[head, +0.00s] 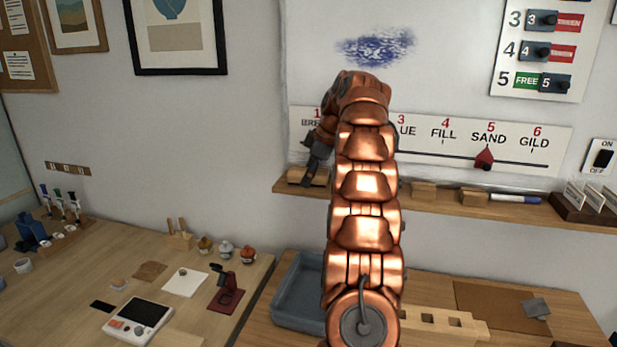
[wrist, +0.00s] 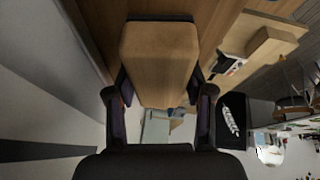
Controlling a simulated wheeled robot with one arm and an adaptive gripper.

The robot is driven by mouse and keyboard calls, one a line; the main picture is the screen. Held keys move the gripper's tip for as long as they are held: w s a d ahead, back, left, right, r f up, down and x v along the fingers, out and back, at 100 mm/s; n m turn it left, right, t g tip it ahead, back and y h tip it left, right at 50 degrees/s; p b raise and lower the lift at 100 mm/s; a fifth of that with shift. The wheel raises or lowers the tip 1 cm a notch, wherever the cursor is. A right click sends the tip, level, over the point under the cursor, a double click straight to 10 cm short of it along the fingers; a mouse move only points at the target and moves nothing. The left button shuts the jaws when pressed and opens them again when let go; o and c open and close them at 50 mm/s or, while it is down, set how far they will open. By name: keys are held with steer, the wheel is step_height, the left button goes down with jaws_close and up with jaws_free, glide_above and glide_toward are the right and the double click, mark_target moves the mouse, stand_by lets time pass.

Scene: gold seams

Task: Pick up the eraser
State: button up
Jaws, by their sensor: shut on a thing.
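The eraser (wrist: 160,62) is a wooden block with a dark strip along one end, seen close up in the wrist view. My gripper (wrist: 162,92) is shut on it, with one finger against each side. In the head view the eraser (head: 296,175) shows at the left end of the wooden ledge (head: 375,192) under the whiteboard. My gripper (head: 316,165) reaches down onto it there, partly covering it. I cannot tell whether the eraser touches the ledge.
Wooden blocks (head: 424,191) and a blue marker (head: 515,199) lie along the ledge to the right. A blue scribble (head: 375,47) marks the whiteboard above. A grey-blue tray (head: 296,300) stands on the bench below. My arm hides the ledge's middle.

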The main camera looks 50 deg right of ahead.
mark_target(305, 170)
steer(key=shift+d+r+p, duration=0.1)
steer(key=shift+p, duration=0.35)
steer(key=shift+w+r, duration=0.15)
steer(key=shift+r, duration=0.2)
steer(key=shift+r+b, duration=0.3)
steer(key=shift+r, duration=0.2)
steer(key=shift+r+p, duration=0.9)
steer(key=shift+r, duration=0.05)
steer(key=shift+f, duration=0.1)
steer(key=shift+s+a+b, duration=0.4)
steer(key=shift+a+b, duration=0.3)
steer(key=shift+s+a+b, duration=0.35)
steer(key=shift+a+b, duration=0.3)
steer(key=shift+b, duration=0.05)
steer(key=s+a+b, duration=0.1)
steer(key=s+a, duration=0.1)
steer(key=a, duration=0.2)
steer(key=s+a+r+b, duration=0.1)
steer(key=s+a+b, duration=0.1)
steer(key=a, duration=0.1)
steer(key=s+a+b, duration=0.1)
steer(key=s+a, duration=0.1)
steer(key=a, duration=0.2)
steer(key=shift+a+r+b, duration=0.3)
